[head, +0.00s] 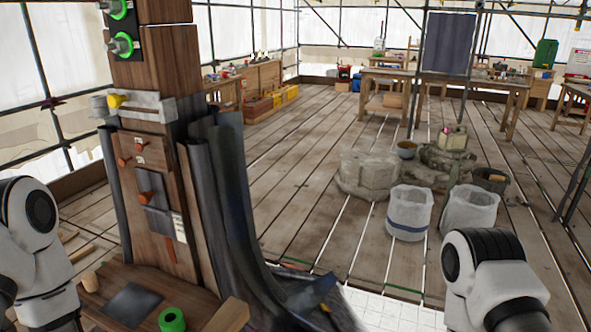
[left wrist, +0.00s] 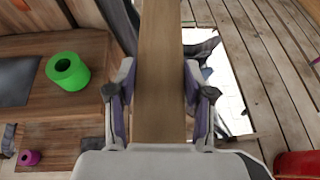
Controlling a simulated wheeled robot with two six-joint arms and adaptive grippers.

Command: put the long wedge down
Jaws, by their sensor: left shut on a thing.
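The long wedge is a plain, light-brown wooden bar (left wrist: 160,60) in the left wrist view. My left gripper (left wrist: 160,103) is shut on it, one finger on each side. The bar runs away from the gripper and past the top of that view. In the head view, a pale wooden end (head: 229,315), which looks like part of the wedge, shows at the bottom beside the wooden ledge (head: 196,298). My left gripper is out of the head view; only my left arm shows at the left edge. My right arm shows at lower right, its gripper out of view.
A green ring (head: 172,320), a dark plate (head: 132,303) and a small wooden peg (head: 90,282) are on the ledge. Dark curved sheets (head: 235,200) hang beside the wooden post (head: 165,70). White sacks (head: 410,212) stand right; the plank floor between is mostly clear.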

